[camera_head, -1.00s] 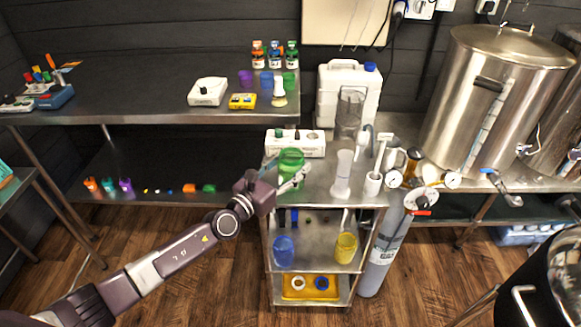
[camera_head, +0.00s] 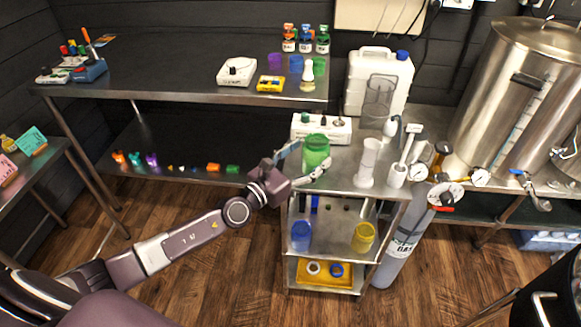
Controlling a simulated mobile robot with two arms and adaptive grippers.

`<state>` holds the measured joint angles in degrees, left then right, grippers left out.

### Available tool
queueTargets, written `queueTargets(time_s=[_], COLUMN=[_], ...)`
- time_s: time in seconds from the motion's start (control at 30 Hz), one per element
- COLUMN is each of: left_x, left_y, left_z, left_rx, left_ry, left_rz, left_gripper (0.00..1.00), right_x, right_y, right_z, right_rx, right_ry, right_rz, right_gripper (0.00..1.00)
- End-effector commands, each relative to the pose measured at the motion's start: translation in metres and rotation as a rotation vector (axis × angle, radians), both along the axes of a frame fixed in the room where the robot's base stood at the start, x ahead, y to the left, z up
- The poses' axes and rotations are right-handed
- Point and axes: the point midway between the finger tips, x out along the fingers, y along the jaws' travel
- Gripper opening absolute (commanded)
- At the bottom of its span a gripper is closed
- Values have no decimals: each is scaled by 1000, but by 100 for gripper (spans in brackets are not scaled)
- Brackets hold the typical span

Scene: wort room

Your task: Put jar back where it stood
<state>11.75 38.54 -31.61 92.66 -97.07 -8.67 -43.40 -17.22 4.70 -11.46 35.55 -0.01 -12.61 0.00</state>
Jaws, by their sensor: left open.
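A green jar (camera_head: 316,150) stands upright on the top shelf of the steel cart (camera_head: 345,181), near its left end. My left gripper (camera_head: 303,163) comes in from the left and is open, with one finger at the jar's left side and the other in front of its lower part. I cannot tell whether the fingers touch it. A blue jar (camera_head: 301,236) and a yellow jar (camera_head: 363,237) stand on the cart's middle shelf. My right gripper is not in view.
Behind the green jar is a white instrument box (camera_head: 321,127). To its right stand a white cylinder (camera_head: 369,160) and a clear tall vessel (camera_head: 378,100). A grey gas cylinder (camera_head: 402,245) stands right of the cart. The steel bench (camera_head: 170,85) has free room.

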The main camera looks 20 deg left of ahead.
Motion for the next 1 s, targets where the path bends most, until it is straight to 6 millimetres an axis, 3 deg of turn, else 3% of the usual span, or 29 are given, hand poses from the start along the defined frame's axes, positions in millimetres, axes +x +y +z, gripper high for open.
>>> queueTargets(time_s=[0.2, 0.47, 1.0], left_x=[-42, -74, -83], left_y=[16, 27, 31], left_z=[-3, -2, 1], left_rx=[2, 2, 0], left_ry=[2, 2, -1], left_rz=[0, 0, 0], left_gripper=[70, 70, 70], right_x=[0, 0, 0], right_y=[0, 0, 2], right_z=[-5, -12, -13], right_rx=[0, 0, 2], right_ry=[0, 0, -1], right_rz=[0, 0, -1], right_gripper=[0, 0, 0])
